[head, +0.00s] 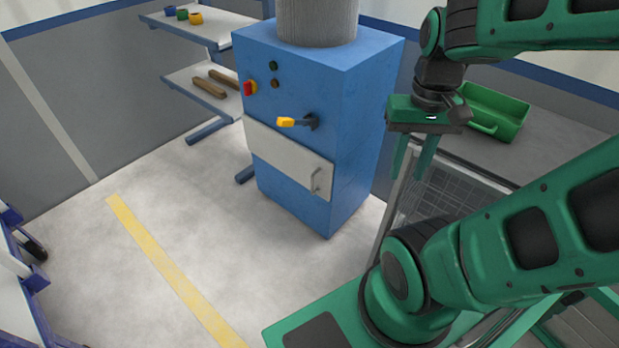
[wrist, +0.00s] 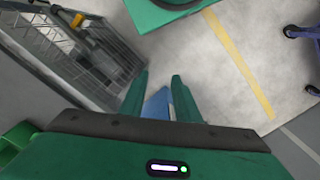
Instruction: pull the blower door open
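The blower is a blue cabinet (head: 355,130) at the centre of the head view, with a grey duct on top. Its pale grey door (head: 275,155) is a low panel on the front face and looks shut. A small grey bar handle (head: 317,180) is on the door's right end. My gripper (head: 406,176) hangs to the right of the cabinet, fingers pointing down, apart from the door and handle. It is open and empty. In the wrist view a blue patch (wrist: 157,103), likely the cabinet, shows between the fingers; the door and handle are not visible there.
A wire basket (head: 440,190) and a bench with a green bin (head: 492,110) are on the right. Shelves (head: 205,85) stand behind left. Floor before the cabinet is clear.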

